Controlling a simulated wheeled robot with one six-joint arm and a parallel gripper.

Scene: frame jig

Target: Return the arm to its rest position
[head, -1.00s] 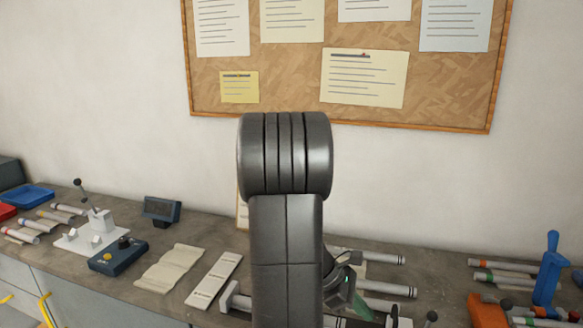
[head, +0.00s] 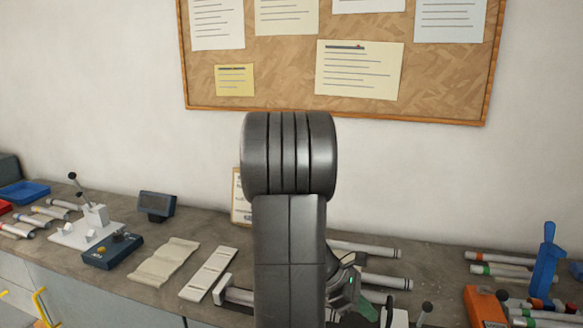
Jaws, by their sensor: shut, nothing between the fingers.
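My arm rises in the middle of the head view, with its dark grey elbow in front of the wall and the board. The upper link hides part of the bench behind it. Part of my wrist, with a small green light, shows low and right of the link. My gripper's fingers cannot be made out; they are hidden behind the arm or below the picture.
The bench (head: 215,232) runs along the wall under a cork board (head: 290,100). Tubes lie at both sides.

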